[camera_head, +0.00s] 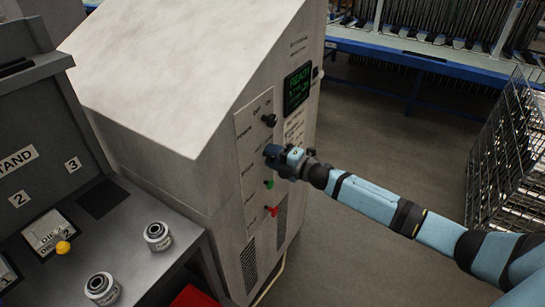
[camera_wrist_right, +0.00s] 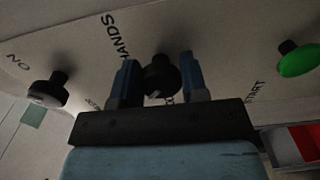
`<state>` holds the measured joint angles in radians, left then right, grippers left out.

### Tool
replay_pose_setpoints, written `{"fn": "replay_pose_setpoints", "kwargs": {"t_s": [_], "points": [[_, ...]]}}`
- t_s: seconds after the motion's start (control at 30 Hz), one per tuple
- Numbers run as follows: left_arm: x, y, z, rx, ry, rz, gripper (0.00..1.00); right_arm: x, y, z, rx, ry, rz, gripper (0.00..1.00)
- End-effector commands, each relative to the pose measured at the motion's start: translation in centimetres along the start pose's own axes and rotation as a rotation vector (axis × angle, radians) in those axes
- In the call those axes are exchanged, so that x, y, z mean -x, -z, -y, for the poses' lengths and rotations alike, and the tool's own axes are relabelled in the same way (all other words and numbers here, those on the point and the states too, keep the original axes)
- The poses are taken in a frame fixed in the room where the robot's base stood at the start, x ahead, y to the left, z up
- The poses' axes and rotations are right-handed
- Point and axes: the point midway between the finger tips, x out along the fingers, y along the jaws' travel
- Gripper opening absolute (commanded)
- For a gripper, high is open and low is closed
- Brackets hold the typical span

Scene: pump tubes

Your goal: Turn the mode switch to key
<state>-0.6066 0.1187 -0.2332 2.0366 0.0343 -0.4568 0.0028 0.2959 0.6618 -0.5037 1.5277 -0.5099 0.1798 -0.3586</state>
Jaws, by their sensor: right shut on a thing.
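The mode switch (camera_wrist_right: 160,78) is a black round knob on the cabinet's control panel (camera_head: 247,168). In the right wrist view it sits between the two blue fingers of my right gripper (camera_wrist_right: 158,82), which is shut on it. "HANDS" is printed beside the knob; other lettering near it is partly hidden by the fingers. In the head view my right gripper (camera_head: 274,154) is against the panel and hides the knob. The direction in which the knob points cannot be made out. My left gripper is not in view.
Another black knob (camera_head: 269,120) marked "ON" (camera_wrist_right: 46,91) is above the gripper. A green start button (camera_head: 269,184) and a red button (camera_head: 272,211) are below. A display (camera_head: 297,88) glows green. A bench (camera_head: 130,245) stands left; a wire cage (camera_head: 510,150) stands right.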

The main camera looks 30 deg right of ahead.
Motion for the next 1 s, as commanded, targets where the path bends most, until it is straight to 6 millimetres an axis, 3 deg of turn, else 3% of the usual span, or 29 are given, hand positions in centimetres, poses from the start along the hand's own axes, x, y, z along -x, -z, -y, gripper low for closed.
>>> {"fn": "replay_pose_setpoints", "kwargs": {"t_s": [0.4,0.43,0.53,0.83,1.0], "points": [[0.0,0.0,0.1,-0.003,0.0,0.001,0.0,0.0,0.0,0.1,0.007,0.001,-0.001,0.16],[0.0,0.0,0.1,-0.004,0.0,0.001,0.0,0.0,0.0,0.1,0.007,0.001,-0.001,0.45],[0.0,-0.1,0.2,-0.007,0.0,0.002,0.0,0.0,0.0,0.0,0.007,0.001,-0.001,0.65],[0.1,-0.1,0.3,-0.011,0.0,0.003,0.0,0.2,0.0,0.1,0.006,0.001,0.0,0.65],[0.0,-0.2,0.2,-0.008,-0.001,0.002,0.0,2.1,0.0,0.2,0.006,0.002,0.0,0.65]]}}
